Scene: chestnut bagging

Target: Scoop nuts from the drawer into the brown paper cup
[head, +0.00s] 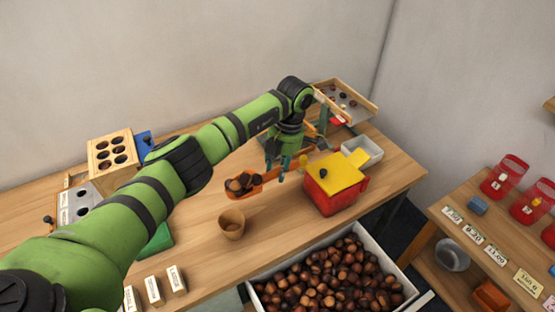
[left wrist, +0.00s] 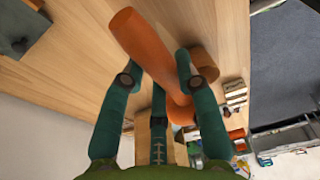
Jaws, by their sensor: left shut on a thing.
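My left gripper (head: 284,170) is shut on the handle of an orange scoop (head: 262,181) above the table. Dark brown nuts (head: 242,183) lie in the scoop's bowl. In the left wrist view the scoop (left wrist: 143,40) sits between the teal fingers (left wrist: 180,75). The brown paper cup (head: 231,226) stands upright on the table, just in front of and below the scoop's bowl, and looks empty. The white drawer (head: 387,257) is open at the table's front and full of chestnuts (head: 325,275). My right gripper is out of view.
A red box with a yellow lid (head: 336,190) stands right of the scoop. A white tray (head: 362,153) and a wooden-framed tray (head: 345,98) are behind it. A wooden holed block (head: 112,155) is at left. A shelf with red baskets (head: 505,178) is at right.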

